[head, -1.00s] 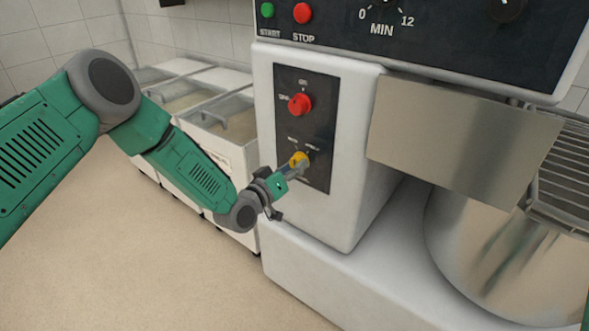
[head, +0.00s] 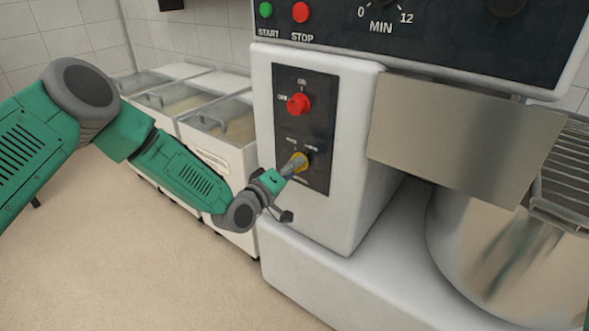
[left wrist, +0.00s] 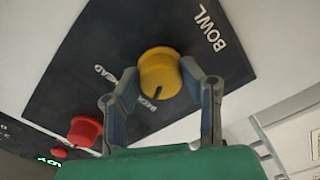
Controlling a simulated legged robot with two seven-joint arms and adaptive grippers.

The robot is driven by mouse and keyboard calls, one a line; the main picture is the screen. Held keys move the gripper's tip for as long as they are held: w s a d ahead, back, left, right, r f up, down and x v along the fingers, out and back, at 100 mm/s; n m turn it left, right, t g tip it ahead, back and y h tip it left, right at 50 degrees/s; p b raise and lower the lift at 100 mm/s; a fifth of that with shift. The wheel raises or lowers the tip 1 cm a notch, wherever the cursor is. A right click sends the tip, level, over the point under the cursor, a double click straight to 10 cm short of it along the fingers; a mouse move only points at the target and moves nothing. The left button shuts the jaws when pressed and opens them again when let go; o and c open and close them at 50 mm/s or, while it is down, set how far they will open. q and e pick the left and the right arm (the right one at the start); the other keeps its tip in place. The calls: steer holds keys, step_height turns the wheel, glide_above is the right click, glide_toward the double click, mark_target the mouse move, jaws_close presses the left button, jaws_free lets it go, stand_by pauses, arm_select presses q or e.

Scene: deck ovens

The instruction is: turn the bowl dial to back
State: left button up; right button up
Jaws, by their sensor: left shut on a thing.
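The yellow bowl dial (head: 300,160) is the lower knob on the black side panel of the mixer. In the left wrist view the dial (left wrist: 160,73) sits beside the word BOWL, and a dark pointer mark on its lower side faces a small label that is partly hidden. Another label, ending in HEAD, is to its left. My left gripper (head: 290,165) is shut on the dial; in the left wrist view its two fingers (left wrist: 161,88) flank the dial. My right gripper is out of view.
A red knob (head: 299,104) is above the dial on the same panel. Start and stop buttons are on the upper front (head: 302,13). A steel guard (head: 455,140) and mixing bowl (head: 490,250) are to the right. White bins (head: 215,150) stand behind my left arm.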

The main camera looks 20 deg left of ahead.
arm_select(q)
steer(key=shift+w+a+r, duration=0.1)
steer(key=shift+w+a, duration=0.05)
steer(key=shift+a, duration=0.05)
steer(key=o, duration=0.8)
steer(key=shift+c, duration=0.2)
steer(key=o, duration=0.4)
steer(key=v, duration=1.2)
